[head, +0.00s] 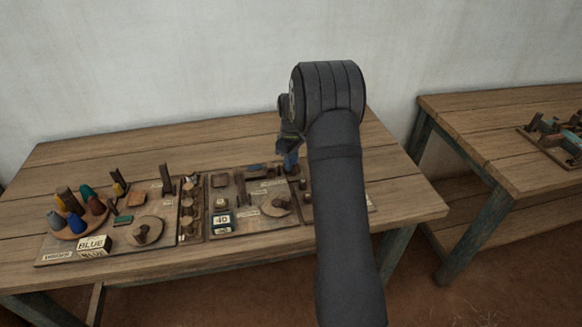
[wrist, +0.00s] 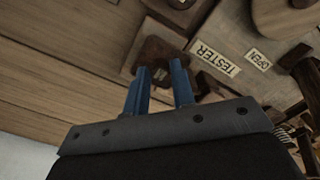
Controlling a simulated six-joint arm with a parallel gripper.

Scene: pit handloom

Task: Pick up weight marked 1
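My gripper (head: 291,162) is at the back edge of the middle board, with my dark arm in front of it. In the wrist view its two blue fingers (wrist: 160,66) stand apart. They are over or beside a dark brown block (wrist: 163,52) with a small light mark; I cannot tell whether they touch it. No weight with a readable 1 shows. Several small round pieces stand in a narrow rack (head: 203,237) left of the middle board, too small to read.
A board beside the block bears the labels TESTER (wrist: 215,61) and OPEN (wrist: 258,59). A small display (head: 222,220) reads about 40. Coloured cones stand on a round tray (head: 66,234) at left, near a BLUE sign (head: 93,243). The table's back left (head: 100,150) is clear.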

